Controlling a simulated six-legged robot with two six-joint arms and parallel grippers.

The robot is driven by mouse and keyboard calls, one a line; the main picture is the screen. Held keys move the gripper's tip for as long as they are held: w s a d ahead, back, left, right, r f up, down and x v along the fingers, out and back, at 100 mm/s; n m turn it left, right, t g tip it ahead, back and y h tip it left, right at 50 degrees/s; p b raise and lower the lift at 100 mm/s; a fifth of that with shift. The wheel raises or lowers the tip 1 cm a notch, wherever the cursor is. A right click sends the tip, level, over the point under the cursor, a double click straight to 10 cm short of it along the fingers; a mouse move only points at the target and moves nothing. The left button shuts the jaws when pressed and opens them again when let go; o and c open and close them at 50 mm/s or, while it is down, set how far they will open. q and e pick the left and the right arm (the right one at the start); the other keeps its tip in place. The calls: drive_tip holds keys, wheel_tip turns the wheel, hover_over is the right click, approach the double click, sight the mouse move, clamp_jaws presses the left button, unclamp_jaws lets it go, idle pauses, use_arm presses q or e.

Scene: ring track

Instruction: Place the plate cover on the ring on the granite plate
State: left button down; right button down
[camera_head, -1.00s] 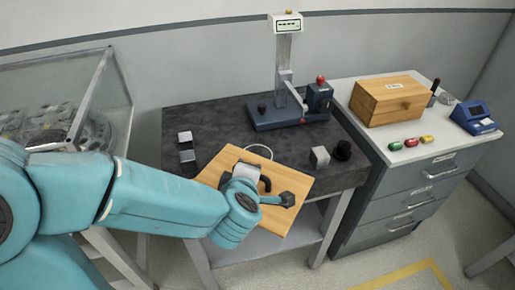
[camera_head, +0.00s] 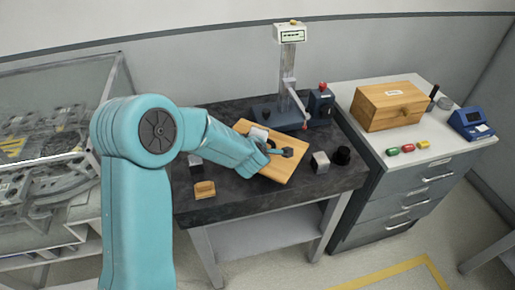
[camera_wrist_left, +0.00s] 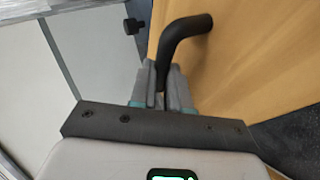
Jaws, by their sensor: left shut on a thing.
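The plate cover is a wooden board (camera_head: 287,168) with a black handle (camera_head: 287,152). My left gripper (camera_head: 266,148) is shut on that handle and holds the cover tilted over the granite plate. In the left wrist view, the fingers (camera_wrist_left: 165,88) close around the bent black handle (camera_wrist_left: 182,30), with the cover (camera_wrist_left: 265,60) behind it. The granite plate (camera_head: 240,200) is the dark speckled slab on the stand. The ring is not visible now; the cover or my arm hides that part of the plate. My right gripper is not in view.
A blue-based measuring stand (camera_head: 290,112) is at the plate's back. A metal cube (camera_head: 320,162) and a black knob-like piece (camera_head: 342,156) sit to the right. A small wooden block (camera_head: 204,190) lies front left. The cabinet (camera_head: 410,150) stands right, holding a wooden box (camera_head: 392,105).

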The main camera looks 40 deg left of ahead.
use_arm(q)
drive_tip(key=shift+f, duration=2.3)
drive_tip(key=shift+f, duration=0.15)
drive_tip(key=c, duration=1.1)
unclamp_jaws()
drive_tip(key=shift+r, duration=0.25)
drive_tip(key=v, duration=1.2)
drive_tip(key=shift+f+b, duration=0.15)
drive_tip(key=shift+b, duration=0.3)
